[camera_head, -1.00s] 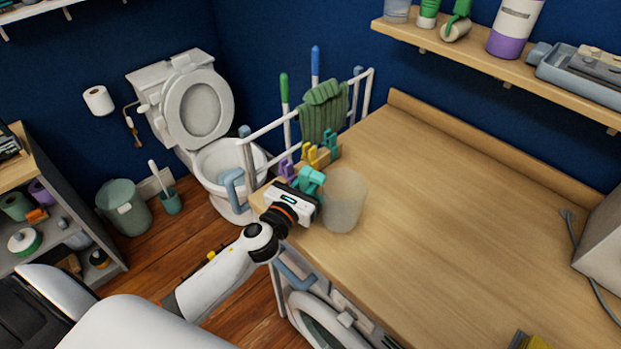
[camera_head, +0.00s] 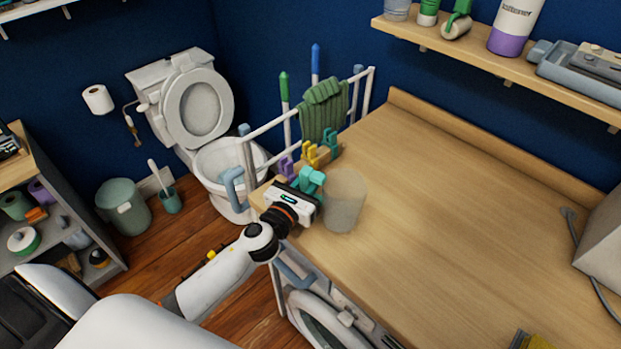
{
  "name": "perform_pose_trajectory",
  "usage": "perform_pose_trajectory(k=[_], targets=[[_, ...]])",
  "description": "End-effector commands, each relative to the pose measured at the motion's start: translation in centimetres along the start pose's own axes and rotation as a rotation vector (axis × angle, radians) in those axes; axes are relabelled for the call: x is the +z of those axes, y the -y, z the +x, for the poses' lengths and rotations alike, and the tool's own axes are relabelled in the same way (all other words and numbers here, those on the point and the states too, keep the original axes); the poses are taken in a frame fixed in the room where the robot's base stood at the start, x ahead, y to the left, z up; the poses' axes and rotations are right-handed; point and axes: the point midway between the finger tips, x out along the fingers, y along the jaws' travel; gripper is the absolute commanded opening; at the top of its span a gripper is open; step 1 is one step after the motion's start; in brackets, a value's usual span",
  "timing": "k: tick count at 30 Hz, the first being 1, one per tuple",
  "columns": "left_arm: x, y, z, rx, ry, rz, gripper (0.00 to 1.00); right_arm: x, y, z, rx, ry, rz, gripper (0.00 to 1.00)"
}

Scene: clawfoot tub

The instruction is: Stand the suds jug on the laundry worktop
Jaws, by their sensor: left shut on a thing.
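The suds jug (camera_head: 345,203) is a translucent, greyish, cup-shaped vessel. It is upright at the left end of the wooden laundry worktop (camera_head: 440,200). My left gripper (camera_head: 316,196) reaches in from the left at the worktop's corner and is shut on the near left side of the jug. Its fingers are largely hidden behind the white gripper body and a teal peg. The jug's base appears at the worktop surface, but I cannot tell whether it touches. My right gripper is not in view.
Coloured pegs (camera_head: 311,155) stand just behind the gripper, beside a white drying rack (camera_head: 262,132) with a green cloth. A grey box (camera_head: 603,240) and cable are at the right. The worktop's middle is clear. A washing machine (camera_head: 322,320) is below.

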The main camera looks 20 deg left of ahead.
Motion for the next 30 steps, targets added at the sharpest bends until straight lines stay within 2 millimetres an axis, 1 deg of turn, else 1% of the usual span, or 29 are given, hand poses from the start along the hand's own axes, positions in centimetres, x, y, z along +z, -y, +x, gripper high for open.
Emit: perform_pose_trajectory(k=[17,23,24,28,30], targets=[[0.74,-0.01,0.0,0.0,0.0,-0.001,0.0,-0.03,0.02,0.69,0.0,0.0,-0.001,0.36],[0.67,-0.01,0.0,0.0,0.0,-0.001,0.0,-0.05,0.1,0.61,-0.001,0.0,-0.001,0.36],[0.67,-0.01,0.0,0.0,0.0,-0.001,0.28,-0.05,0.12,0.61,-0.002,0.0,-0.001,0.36],[0.67,-0.01,0.0,0.0,0.0,-0.001,0.48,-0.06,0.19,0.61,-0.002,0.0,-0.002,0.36],[0.68,-0.01,0.0,0.0,0.0,-0.001,0.48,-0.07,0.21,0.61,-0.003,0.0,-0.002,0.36]])
